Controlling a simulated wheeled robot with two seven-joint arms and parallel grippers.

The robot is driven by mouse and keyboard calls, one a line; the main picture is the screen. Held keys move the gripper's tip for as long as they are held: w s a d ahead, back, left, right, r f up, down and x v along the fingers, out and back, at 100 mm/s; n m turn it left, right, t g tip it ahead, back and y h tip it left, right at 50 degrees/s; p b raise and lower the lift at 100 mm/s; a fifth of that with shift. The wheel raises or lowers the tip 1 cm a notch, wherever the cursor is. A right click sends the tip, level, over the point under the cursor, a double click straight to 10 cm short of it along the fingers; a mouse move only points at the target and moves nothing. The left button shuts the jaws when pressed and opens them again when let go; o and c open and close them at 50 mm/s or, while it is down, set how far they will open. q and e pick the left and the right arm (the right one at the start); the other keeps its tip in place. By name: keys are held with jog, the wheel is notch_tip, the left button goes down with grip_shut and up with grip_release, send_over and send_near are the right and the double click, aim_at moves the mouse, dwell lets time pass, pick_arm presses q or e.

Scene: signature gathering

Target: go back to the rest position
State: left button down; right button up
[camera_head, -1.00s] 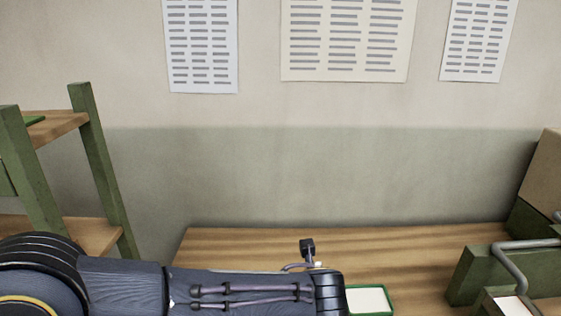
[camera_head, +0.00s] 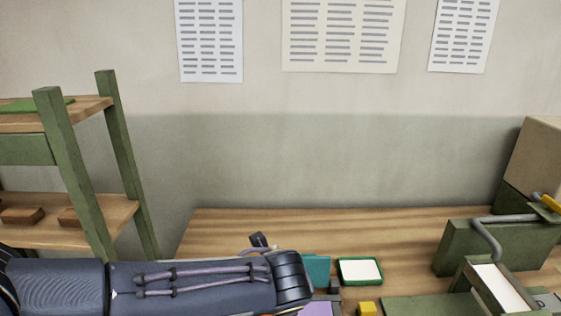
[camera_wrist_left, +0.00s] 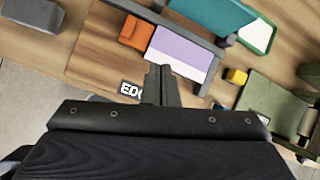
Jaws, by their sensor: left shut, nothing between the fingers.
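My left arm (camera_head: 190,285) comes in from the left along the bottom of the head view; its gripper is out of sight there. In the left wrist view my left gripper (camera_wrist_left: 160,84) is shut and empty, its fingers together above the wooden desk (camera_wrist_left: 110,48). Just beyond the fingertips lies a purple and white card or pad (camera_wrist_left: 182,52), with an orange block (camera_wrist_left: 136,33) beside it. I cannot tell the exact height of the fingers over the desk. My right gripper is in neither view.
A green-edged white pad (camera_head: 360,270), a teal item (camera_head: 317,268) and a yellow block (camera_head: 367,308) are on the desk. A green stand with a grey tube (camera_head: 488,240) is at right. A green-posted shelf (camera_head: 70,170) stands at left. The desk's back middle is clear.

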pick_arm(q)
jog(key=s+a+r+n+g+h, duration=0.1)
jog(key=s+a+n, duration=0.3)
jog(key=a+n, duration=0.4)
jog(key=s+a+n+g, duration=0.1)
jog(key=s+a+n, duration=0.3)
jog(key=a+n, duration=0.4)
jog(key=s+a+n+h, duration=0.1)
jog(key=s+a+n, duration=0.1)
jog(key=s+n, duration=0.3)
jog(key=s+a+f+n+t+h, duration=0.1)
jog(key=s+n, duration=0.4)
jog(key=n, duration=0.7)
jog(key=shift+s+a+f+n+h, duration=0.25)
jog(key=shift+s+a+n+h, duration=0.1)
jog(key=shift+a+h, duration=0.25)
